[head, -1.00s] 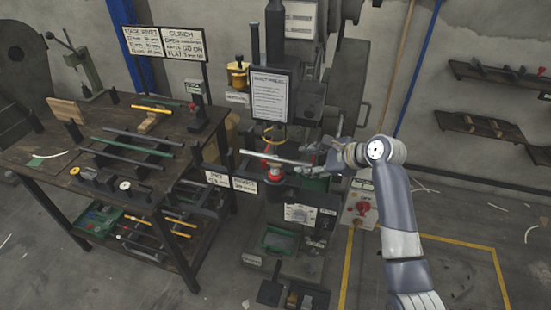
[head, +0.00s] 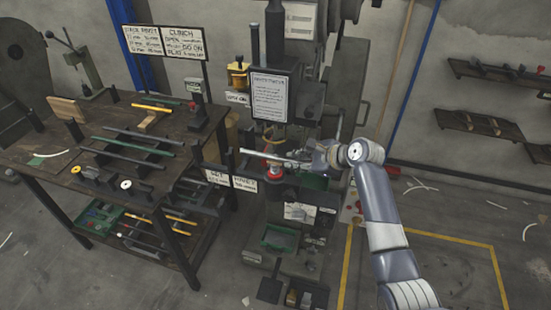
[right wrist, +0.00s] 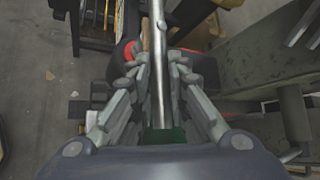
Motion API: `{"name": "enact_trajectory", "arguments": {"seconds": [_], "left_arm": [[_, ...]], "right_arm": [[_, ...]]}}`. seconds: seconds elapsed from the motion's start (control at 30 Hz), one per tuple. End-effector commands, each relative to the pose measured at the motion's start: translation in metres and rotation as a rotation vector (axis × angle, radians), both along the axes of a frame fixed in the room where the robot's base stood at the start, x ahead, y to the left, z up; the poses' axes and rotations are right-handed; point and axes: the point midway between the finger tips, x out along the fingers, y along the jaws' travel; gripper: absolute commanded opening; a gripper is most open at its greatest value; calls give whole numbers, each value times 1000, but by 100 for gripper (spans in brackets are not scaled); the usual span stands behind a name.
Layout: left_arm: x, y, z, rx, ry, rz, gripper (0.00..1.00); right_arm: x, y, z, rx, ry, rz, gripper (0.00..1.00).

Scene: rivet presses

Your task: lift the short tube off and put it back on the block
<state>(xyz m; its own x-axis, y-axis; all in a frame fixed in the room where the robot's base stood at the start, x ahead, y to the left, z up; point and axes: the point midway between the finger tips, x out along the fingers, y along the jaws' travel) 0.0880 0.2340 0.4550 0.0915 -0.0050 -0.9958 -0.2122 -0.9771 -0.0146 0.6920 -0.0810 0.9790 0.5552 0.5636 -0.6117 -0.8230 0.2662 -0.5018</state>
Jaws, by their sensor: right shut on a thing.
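A silver-grey tube (head: 262,155) lies nearly level across the front of the press, over a red-ringed part (head: 274,168). My right gripper (head: 318,157) is shut around its right end. In the right wrist view the tube (right wrist: 157,60) runs straight out from between the fingers (right wrist: 158,75). Whether it touches the red-ringed part below cannot be told. My left gripper is out of view.
The workbench (head: 60,160) also carries several dark tubes (head: 139,140) on a rack. The press column (head: 270,95) stands close behind the held tube. A green tray (head: 280,239) is low on the press. Open floor with yellow lines (head: 440,237) lies to the right.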

Motion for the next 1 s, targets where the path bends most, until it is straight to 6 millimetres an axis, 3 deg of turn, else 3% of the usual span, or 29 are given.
{"name": "enact_trajectory", "arguments": {"seconds": [0.33,0.57,1.0], "left_arm": [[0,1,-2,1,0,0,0],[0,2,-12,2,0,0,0],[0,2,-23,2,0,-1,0]], "right_arm": [[1,0,7,1,-3,-1,0],[1,0,38,1,-8,0,0],[-88,32,42,2,-1,2,0]]}}
